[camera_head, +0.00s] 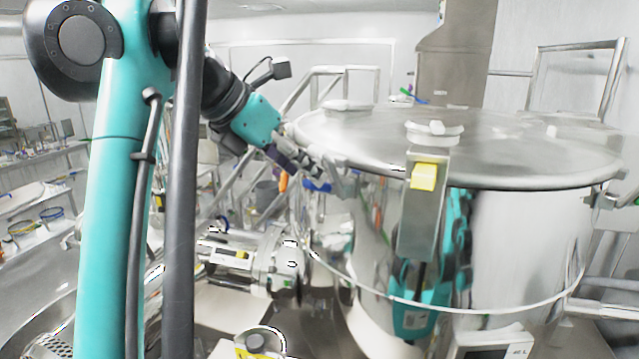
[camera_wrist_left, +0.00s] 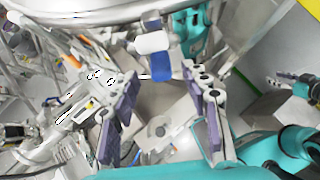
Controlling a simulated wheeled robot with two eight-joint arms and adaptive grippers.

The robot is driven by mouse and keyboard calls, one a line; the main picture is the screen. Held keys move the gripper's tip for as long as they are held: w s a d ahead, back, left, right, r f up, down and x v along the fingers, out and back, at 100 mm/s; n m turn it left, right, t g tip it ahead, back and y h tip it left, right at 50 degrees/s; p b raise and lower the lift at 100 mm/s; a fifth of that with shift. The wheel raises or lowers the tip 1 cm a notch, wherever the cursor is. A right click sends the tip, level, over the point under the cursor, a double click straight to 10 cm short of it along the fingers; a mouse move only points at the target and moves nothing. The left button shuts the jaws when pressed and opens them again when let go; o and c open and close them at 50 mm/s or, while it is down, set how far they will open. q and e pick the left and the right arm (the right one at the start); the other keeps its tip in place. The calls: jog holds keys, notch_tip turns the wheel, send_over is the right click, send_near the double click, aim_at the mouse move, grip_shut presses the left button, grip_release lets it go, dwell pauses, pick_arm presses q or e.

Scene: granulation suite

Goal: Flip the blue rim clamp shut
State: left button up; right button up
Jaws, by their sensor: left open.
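The blue rim clamp (camera_head: 318,185) is at the left side of the big steel vessel (camera_head: 500,165), just below its lid edge. In the left wrist view the blue part (camera_wrist_left: 161,66) hangs down beside a white cylindrical piece (camera_wrist_left: 152,43). My left gripper (camera_head: 322,170) is at the rim by the clamp, partly covering it. In the wrist view its two purple-padded fingers (camera_wrist_left: 167,82) are apart, with the blue part between and a little beyond the tips. I see no contact. A small teal and dark gripper, seemingly my right one (camera_wrist_left: 288,82), shows at that view's right edge; its jaws are unclear.
A steel bracket with a yellow block (camera_head: 424,177) stands at the vessel's front. A motor-like unit (camera_head: 255,262) sits left of the vessel below my left gripper. Rails (camera_head: 345,70) stand behind. A side bench (camera_head: 30,195) with coloured rings is at far left.

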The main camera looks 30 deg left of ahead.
aim_at(325, 187)
pick_arm(q)
jog(key=x, duration=0.4)
jog(key=shift+w+f, duration=0.1)
grip_shut()
jog(key=shift+f, duration=0.1)
